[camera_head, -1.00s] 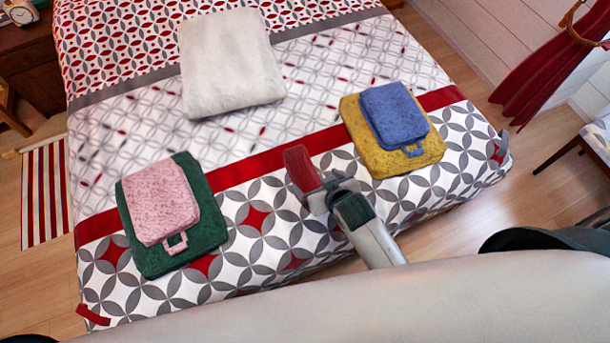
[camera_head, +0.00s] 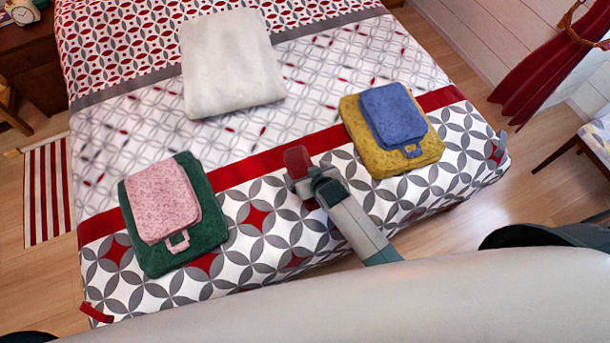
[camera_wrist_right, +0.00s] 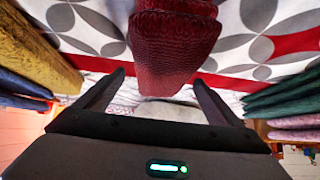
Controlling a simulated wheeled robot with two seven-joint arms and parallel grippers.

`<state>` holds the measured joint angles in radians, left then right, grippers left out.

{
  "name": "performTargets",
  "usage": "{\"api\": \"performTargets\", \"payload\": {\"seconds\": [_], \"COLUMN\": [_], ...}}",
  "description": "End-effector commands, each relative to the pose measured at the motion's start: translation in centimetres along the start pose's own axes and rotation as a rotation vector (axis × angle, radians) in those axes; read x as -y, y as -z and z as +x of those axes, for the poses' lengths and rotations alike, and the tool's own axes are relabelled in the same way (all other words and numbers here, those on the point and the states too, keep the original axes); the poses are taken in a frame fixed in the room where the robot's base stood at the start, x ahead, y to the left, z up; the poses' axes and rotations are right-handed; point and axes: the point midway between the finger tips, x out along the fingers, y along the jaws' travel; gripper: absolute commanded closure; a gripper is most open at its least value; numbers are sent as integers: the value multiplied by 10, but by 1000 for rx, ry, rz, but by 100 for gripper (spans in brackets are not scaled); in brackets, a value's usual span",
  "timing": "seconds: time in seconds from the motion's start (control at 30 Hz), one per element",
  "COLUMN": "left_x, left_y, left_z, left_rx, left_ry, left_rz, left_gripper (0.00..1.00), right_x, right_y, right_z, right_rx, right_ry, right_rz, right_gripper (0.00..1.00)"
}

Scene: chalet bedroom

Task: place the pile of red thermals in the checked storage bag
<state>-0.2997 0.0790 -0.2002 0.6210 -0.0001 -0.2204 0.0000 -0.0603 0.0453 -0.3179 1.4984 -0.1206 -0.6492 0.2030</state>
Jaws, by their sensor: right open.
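The red pile (camera_head: 297,159) stands on the bed near its front edge, mostly hidden by my right gripper in the head view. In the right wrist view it is a dark red, textured stack (camera_wrist_right: 172,45) ahead of and partly between the fingers. My right gripper (camera_head: 311,177) is open, with a finger to either side of the pile's near end in the wrist view (camera_wrist_right: 158,80). I cannot tell whether a finger touches it. I see no checked storage bag in either view. My left gripper is not in view.
A pink folded pile (camera_head: 162,200) lies on a green one (camera_head: 200,243) to the left. A blue pile (camera_head: 392,115) lies on a yellow one (camera_head: 372,160) to the right. A cream folded item (camera_head: 232,65) lies farther back. The patterned bed between is clear.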

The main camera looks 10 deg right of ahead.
Motion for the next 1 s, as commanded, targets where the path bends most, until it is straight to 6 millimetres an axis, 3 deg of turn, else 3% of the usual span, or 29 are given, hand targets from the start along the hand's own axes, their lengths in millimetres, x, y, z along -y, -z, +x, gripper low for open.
{"api": "performTargets", "payload": {"seconds": [0.47, 1.0], "left_x": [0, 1], "left_y": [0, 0], "left_z": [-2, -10], "left_rx": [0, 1], "left_ry": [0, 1], "left_rz": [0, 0], "left_gripper": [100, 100], "right_x": [0, 1], "right_y": [-1, -6], "right_z": [5, 50], "right_rx": [3, 2], "right_ry": [0, 0], "right_rz": [0, 0], "right_gripper": [12, 12]}}
